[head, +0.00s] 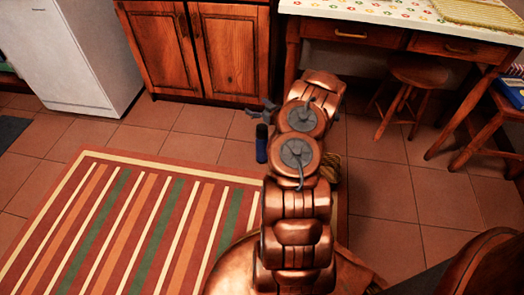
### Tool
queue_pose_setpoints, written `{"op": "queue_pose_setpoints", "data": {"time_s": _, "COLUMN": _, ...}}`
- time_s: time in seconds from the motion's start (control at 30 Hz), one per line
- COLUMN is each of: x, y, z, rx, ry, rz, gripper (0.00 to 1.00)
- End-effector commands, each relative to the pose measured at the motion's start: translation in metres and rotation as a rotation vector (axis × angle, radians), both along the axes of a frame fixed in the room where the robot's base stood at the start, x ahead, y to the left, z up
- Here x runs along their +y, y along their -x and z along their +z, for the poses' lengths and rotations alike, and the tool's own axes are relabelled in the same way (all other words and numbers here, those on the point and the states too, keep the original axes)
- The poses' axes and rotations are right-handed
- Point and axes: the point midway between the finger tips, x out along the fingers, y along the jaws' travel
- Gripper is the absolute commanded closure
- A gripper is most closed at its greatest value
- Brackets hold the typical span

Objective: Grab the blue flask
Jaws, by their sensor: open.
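The blue flask (261,149) stands upright on the floor tiles, near the far right corner of the striped rug, as a small dark blue cylinder. Its top is partly covered or close to my gripper. My gripper (256,113) is small and grey in the head view, at the far end of my copper arm, just above and beside the flask. Its fingers are spread apart and it holds nothing that I can see. I cannot tell how far the fingers are from the flask.
A striped rug (120,225) covers the floor at left. Wooden cabinets (195,50) and a white fridge (75,50) stand behind. A table (385,14), a round stool (417,72) and a chair with a blue item (510,90) stand at right. Tiles between are clear.

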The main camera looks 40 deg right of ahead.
Motion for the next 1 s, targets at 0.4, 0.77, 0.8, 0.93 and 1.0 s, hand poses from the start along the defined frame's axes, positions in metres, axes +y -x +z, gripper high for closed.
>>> {"op": "queue_pose_setpoints", "data": {"time_s": 0.4, "x": -0.003, "y": 0.089, "z": -0.113, "rx": -0.188, "ry": -0.057, "rz": 0.03, "gripper": 0.13}}
{"op": "queue_pose_setpoints", "data": {"time_s": 0.77, "x": -0.001, "y": 0.086, "z": -0.123, "rx": -0.222, "ry": -0.066, "rz": 0.042, "gripper": 0.13}}
{"op": "queue_pose_setpoints", "data": {"time_s": 0.8, "x": 0.0, "y": 0.082, "z": -0.124, "rx": -0.221, "ry": -0.066, "rz": 0.042, "gripper": 0.13}}
{"op": "queue_pose_setpoints", "data": {"time_s": 0.93, "x": -0.001, "y": 0.075, "z": -0.123, "rx": -0.219, "ry": -0.067, "rz": 0.04, "gripper": 0.13}}
{"op": "queue_pose_setpoints", "data": {"time_s": 1.0, "x": -0.001, "y": 0.072, "z": -0.124, "rx": -0.219, "ry": -0.067, "rz": 0.04, "gripper": 0.13}}
